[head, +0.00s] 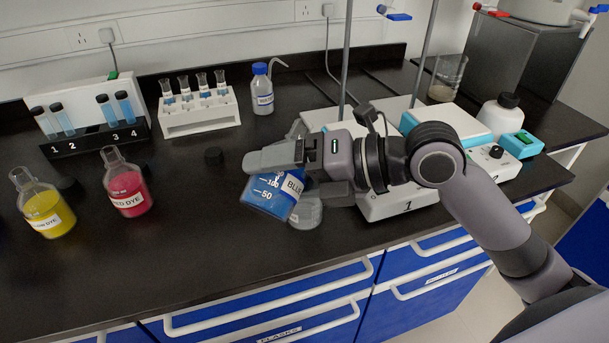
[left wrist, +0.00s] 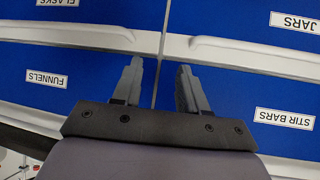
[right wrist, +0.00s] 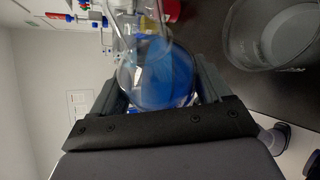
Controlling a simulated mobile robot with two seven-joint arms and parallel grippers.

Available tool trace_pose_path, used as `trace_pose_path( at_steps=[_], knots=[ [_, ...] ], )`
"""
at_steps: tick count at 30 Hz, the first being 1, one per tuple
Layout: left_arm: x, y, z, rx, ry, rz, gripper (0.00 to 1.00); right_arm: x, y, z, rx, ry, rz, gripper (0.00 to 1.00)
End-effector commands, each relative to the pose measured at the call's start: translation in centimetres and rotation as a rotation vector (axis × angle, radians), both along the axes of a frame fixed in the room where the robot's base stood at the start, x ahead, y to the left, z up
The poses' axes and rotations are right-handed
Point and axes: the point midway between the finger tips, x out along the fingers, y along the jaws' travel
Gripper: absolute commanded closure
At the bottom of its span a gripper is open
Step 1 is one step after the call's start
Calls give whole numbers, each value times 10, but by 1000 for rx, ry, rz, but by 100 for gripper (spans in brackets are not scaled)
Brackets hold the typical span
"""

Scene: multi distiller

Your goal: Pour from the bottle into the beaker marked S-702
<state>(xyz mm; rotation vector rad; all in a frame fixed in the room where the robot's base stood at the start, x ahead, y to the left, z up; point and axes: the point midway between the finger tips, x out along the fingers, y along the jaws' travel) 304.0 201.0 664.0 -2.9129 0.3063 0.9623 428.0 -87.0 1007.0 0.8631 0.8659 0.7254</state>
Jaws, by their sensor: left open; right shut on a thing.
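My right gripper (head: 284,176) is shut on the blue dye bottle (head: 264,198), a conical glass bottle with blue liquid. It holds the bottle tilted above the bench. The bottle also fills the middle of the right wrist view (right wrist: 165,75), between the fingers. A clear glass beaker (head: 307,214) stands on the bench just behind and below the bottle, partly hidden. I cannot read S-702 on any beaker. My left gripper (left wrist: 158,85) is open and empty, in front of the drawers.
Yellow (head: 45,207) and red dye bottles (head: 126,187) stand at left. A tube rack (head: 200,119), a wash bottle (head: 262,92) and a vial holder (head: 97,138) are behind. Hotplates and another beaker (head: 447,76) are at right. The bench front is clear.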

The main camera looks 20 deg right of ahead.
Motion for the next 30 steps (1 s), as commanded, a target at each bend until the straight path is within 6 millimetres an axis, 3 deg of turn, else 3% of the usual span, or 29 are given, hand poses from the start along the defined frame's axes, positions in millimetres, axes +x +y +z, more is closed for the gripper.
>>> trace_pose_path(
  at_steps=[30],
  knots=[
    [0,0,1,1,0,0,57,-1,-1,0,46,40,7,73]
  ],
)
